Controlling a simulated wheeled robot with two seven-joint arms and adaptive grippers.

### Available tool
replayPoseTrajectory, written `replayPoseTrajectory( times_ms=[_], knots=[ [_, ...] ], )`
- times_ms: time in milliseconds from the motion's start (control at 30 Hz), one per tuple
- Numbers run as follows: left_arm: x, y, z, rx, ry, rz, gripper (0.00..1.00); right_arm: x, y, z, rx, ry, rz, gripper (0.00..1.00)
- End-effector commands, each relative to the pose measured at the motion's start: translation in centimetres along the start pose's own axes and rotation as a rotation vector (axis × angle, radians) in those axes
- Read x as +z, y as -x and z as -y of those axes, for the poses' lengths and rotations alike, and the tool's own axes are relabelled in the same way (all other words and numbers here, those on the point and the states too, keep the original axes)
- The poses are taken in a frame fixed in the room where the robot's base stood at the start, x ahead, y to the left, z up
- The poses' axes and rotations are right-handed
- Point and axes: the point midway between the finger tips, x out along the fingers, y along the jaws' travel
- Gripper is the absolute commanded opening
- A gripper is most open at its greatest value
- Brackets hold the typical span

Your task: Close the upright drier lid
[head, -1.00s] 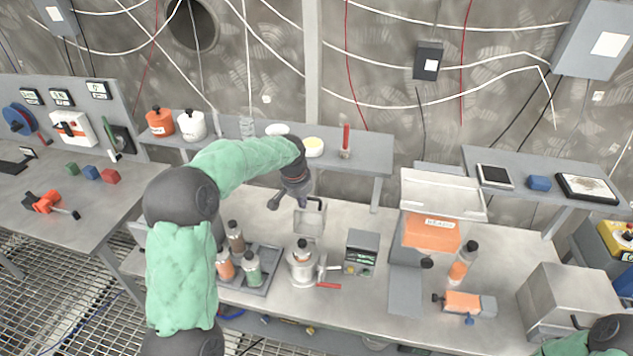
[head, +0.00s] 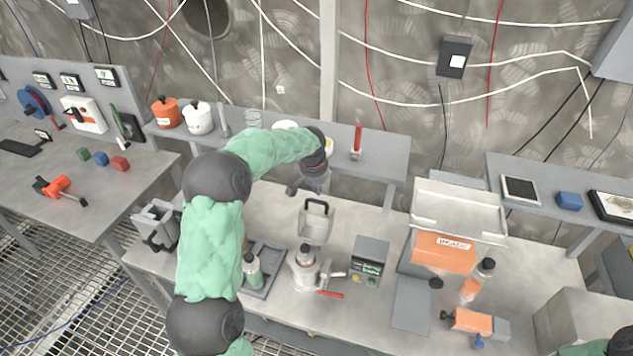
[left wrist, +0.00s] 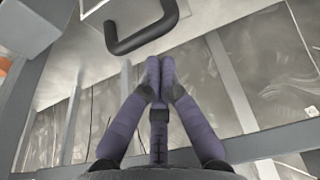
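A pale grey lid (head: 314,231) with a black loop handle (head: 317,206) stands upright behind a metal canister on the middle table. What it hinges to is hard to tell. In the left wrist view the handle (left wrist: 143,32) sticks out from the pale lid surface, just beyond my fingertips. My left gripper (head: 306,188) is just above and behind the handle, with a visible gap in the wrist view. Its purple fingers (left wrist: 159,77) are together with nothing between them. My right gripper is out of view; only a bit of that arm shows at the lower right.
The metal canister (head: 304,270) and a small grey instrument box (head: 368,262) stand in front of the lid. A bottle rack (head: 264,272) is to the left, and an orange-fronted box (head: 443,254) to the right. A raised shelf (head: 378,152) runs behind.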

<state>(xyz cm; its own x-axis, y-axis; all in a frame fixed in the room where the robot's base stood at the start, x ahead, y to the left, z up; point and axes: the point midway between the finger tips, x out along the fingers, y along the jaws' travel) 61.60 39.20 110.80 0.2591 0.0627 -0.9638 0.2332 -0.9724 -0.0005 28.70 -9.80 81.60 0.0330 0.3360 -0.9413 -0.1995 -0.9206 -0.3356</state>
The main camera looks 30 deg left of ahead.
Motion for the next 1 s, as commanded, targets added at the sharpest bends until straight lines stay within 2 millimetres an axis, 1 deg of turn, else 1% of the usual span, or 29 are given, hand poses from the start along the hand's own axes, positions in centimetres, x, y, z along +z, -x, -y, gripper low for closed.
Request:
replayPoseTrajectory(
  times_ms=[33,100,300,667,900,1000],
  knots=[
    [0.0,-0.7,0.0,0.0,0.0,0.001,0.0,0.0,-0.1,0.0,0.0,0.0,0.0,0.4],
    [0.0,-1.3,0.0,0.0,0.0,0.002,0.0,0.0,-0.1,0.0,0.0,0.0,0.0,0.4],
    [0.0,-2.0,0.0,0.0,0.001,-0.001,0.0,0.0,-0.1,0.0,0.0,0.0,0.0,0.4],
    [0.0,-2.0,0.0,0.0,0.001,-0.003,0.0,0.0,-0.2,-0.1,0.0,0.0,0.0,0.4],
    [0.4,-1.8,0.0,0.0,0.001,-0.036,0.0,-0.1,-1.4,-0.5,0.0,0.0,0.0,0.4],
    [0.5,-1.6,0.0,0.0,0.001,-0.047,0.0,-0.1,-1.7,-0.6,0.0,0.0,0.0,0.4]
  ],
)
